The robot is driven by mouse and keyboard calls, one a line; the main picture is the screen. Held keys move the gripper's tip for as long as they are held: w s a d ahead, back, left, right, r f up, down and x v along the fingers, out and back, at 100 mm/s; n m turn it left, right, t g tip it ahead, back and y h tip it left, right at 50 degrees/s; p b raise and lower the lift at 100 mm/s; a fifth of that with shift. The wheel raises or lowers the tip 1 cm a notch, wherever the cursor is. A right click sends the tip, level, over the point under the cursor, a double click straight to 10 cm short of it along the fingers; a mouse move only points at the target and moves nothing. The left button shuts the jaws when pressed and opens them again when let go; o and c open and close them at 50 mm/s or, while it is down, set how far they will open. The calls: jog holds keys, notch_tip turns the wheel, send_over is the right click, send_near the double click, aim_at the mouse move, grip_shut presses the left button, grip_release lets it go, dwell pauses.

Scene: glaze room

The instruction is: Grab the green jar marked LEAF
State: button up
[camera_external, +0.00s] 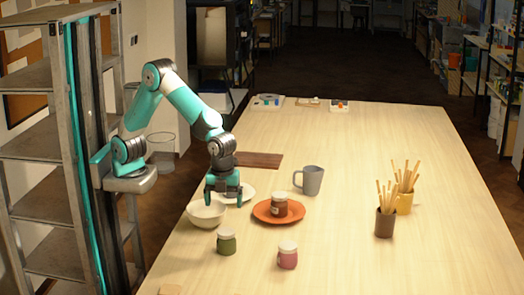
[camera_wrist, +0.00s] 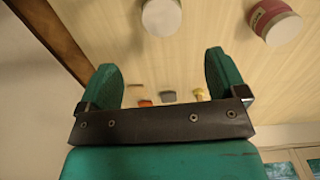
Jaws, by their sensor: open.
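The green jar (camera_external: 227,244) with a pale lid stands upright on the table near its front left in the external view. Its marking is too small to read. My gripper (camera_external: 224,196) is open and empty, pointing down beyond the jar, by the white bowl and white plate. In the wrist view the two fingers (camera_wrist: 164,80) are spread with nothing between them. A pale round lid (camera_wrist: 162,16) shows at the top of that view; I cannot tell for sure that it is the green jar's.
A pink jar (camera_external: 288,256) stands right of the green one and shows in the wrist view (camera_wrist: 277,22). A white bowl (camera_external: 206,222) and an orange plate (camera_external: 262,214) with a brown jar (camera_external: 280,207) lie behind. A grey mug (camera_external: 311,181) stands farther back. The table's right front is clear.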

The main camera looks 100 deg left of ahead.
aim_at(226, 231)
notch_tip(226, 231, down, 12)
jog(key=p, duration=0.3)
jog(key=shift+w+r, duration=0.1)
jog(key=shift+w, duration=0.05)
jog(key=c, duration=1.2)
